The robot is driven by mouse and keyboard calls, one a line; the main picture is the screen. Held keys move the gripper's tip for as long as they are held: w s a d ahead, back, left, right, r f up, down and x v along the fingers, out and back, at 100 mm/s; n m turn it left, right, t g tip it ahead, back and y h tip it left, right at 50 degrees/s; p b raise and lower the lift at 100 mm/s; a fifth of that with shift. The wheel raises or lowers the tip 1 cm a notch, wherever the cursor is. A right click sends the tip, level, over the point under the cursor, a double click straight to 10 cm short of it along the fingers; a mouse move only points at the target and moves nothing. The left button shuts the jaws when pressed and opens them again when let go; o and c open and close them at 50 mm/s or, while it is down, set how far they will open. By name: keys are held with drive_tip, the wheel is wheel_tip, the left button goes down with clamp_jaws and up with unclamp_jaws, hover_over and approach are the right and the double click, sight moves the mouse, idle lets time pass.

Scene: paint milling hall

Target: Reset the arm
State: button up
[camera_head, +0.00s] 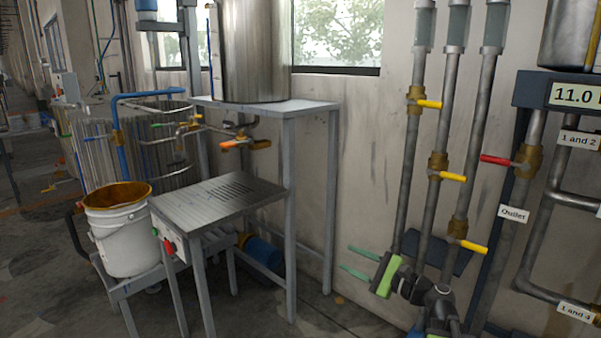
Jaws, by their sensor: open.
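My gripper (359,262) shows at the lower right of the middle in the head view. It has a pale green body and two thin green fingers that point left. The fingers are apart, with nothing between them. My dark arm links lead down from it to the bottom edge. The gripper is in front of the wall, to the right of the grey frame table and apart from it.
A metal side table (225,196) stands left of my gripper, next to a white bucket (125,243). A steel tank (254,50) stands on a tall grey table (315,106). Pipes with yellow-handled valves (452,177) run behind my arm. Some floor is free.

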drive_tip(key=s+a+f+n+g+h, duration=0.1)
drive_tip(key=s+a+f+n+g, duration=0.15)
drive_tip(key=a+f, duration=0.3)
drive_tip(key=s+a+f+n+g+h, duration=0.1)
drive_tip(key=a+f+n+g, duration=0.3)
drive_tip(key=a, duration=0.3)
drive_tip(key=s+a+f+n+g+h, duration=0.1)
drive_tip(key=s+f+n+g+h, duration=0.3)
drive_tip(key=f, duration=0.5)
drive_tip(key=s+d+f+n+g+h, duration=0.1)
drive_tip(key=s+d+f+n+h, duration=0.25)
drive_tip(key=d, duration=0.25)
drive_tip(key=s+d+f+n+h, duration=0.2)
drive_tip(key=d+f+h, duration=0.15)
drive_tip(key=d, duration=0.25)
wheel_tip(320, 180, up, 32)
drive_tip(key=d+n+p, duration=0.1)
drive_tip(key=p, duration=2.9)
drive_tip(key=shift+s+d+f+h+p, duration=0.15)
drive_tip(key=shift+s+d+h+p, duration=0.2)
drive_tip(key=shift+s+h, duration=0.1)
drive_tip(key=shift+g, duration=0.25)
drive_tip(key=shift+c, duration=0.5)
